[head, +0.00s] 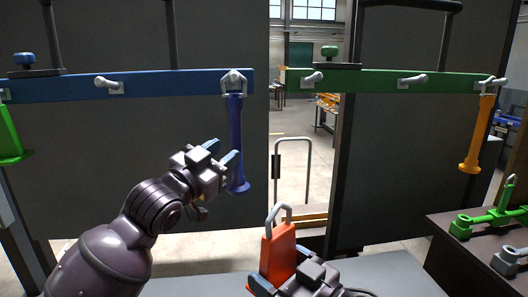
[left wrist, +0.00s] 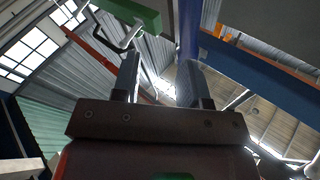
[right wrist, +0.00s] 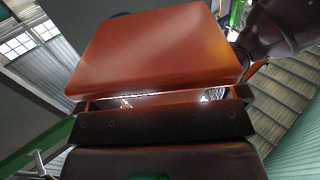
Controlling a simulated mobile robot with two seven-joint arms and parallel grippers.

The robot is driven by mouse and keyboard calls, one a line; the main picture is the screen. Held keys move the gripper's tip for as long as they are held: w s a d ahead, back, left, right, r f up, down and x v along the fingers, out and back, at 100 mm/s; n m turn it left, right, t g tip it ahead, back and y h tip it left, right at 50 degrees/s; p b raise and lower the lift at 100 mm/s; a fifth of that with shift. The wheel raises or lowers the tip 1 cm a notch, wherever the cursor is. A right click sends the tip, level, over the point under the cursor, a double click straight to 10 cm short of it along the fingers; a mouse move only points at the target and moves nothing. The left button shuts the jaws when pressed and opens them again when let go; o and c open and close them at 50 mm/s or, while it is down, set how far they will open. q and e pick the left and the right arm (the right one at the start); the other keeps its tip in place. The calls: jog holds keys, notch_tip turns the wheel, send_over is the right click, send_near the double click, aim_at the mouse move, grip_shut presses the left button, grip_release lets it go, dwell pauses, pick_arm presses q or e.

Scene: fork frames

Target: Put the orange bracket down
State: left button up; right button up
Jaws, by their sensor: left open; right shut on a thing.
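The orange bracket (head: 278,250) is a red-orange block with a grey hook on top, low in the middle of the head view. My right gripper (head: 277,287) is shut on its lower part and holds it roughly upright. In the right wrist view the bracket (right wrist: 160,50) fills the upper middle, and its far side is hidden. My left gripper (head: 226,168) is open, close to the hanging blue bar, with nothing seen between its fingers. The left wrist view shows its two fingers (left wrist: 160,85) apart.
A blue rail (head: 160,84) with a hanging blue bar (head: 236,140) is at left. A green rail (head: 385,80) with a hanging orange bar (head: 476,135) is at right. A dark table (head: 450,225) with green and grey parts stands at far right. A grey surface (head: 390,270) lies in front.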

pick_arm(q)
jog(key=s+d+r+m+g, duration=0.2)
jog(key=s+d+r+g, duration=0.25)
jog(key=d+r, duration=0.3)
jog(key=s+d+r+m+g, duration=0.25)
jog(key=s+d+r, duration=0.35)
jog(key=r, duration=0.3)
jog(key=n+g+y, duration=0.5)
jog(key=g+y, duration=0.1)
jog(key=y, duration=0.3)
send_over(279, 248)
jog(key=a, duration=0.2)
notch_tip(279, 248, down, 10)
jog(key=n, duration=0.1)
jog(key=shift+y, duration=0.3)
jog(key=x, duration=1.2)
jog(key=shift+s+a+f, duration=0.1)
jog(key=shift+s+a, duration=0.2)
jog(key=shift+s, duration=0.1)
